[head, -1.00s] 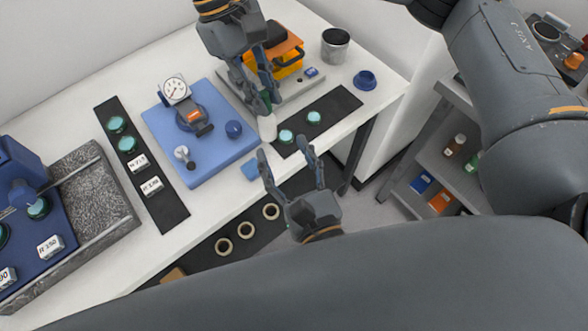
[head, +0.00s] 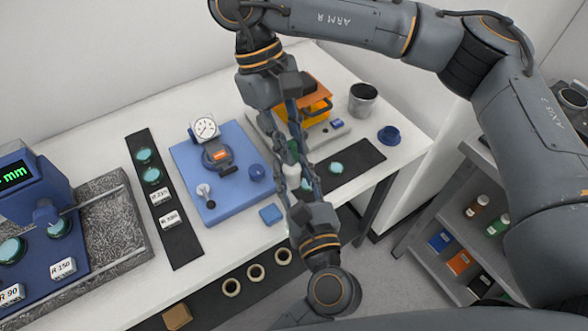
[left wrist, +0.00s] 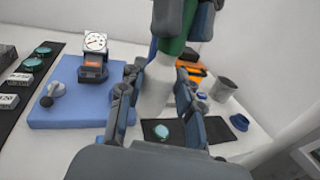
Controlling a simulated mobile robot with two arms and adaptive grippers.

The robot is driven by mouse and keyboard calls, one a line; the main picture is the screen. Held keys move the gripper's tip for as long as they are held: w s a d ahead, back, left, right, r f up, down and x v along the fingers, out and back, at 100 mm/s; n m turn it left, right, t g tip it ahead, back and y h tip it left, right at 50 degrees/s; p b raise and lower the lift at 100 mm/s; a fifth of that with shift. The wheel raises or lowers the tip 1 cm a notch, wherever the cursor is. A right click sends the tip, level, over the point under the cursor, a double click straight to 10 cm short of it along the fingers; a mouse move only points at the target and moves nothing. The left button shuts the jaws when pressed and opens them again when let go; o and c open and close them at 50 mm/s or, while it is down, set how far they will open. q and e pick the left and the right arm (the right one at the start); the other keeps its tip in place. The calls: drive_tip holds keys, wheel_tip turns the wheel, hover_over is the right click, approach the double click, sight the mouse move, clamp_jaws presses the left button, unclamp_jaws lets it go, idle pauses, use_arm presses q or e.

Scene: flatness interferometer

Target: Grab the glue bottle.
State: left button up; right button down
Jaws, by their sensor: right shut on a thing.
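The glue bottle has a white body (head: 293,172) and a green upper part. My right gripper (head: 296,132) comes down from the top of the head view and is shut on the bottle's green part, holding it upright above the table's front edge. My left gripper (head: 292,180) reaches up from below, its fingers on both sides of the white body. In the left wrist view the white body (left wrist: 157,82) stands between the left fingers, which look spread; contact cannot be told. The right gripper's fingers (left wrist: 178,20) show there at the top, around the green part.
Close by are a blue plate (head: 235,198) with a dial gauge (head: 205,128), a black strip (head: 358,165) with teal discs, a small blue block (head: 271,214), a grey cup (head: 363,99) and a blue dish (head: 389,135). A shelf (head: 440,215) stands at right.

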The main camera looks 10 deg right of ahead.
use_arm(q)
drive_tip(key=shift+d, duration=0.1)
clamp_jaws()
use_arm(e)
drive_tip(key=shift+a, duration=0.1)
drive_tip(key=c, duration=1.2)
unclamp_jaws()
drive_tip(key=shift+o, duration=0.2)
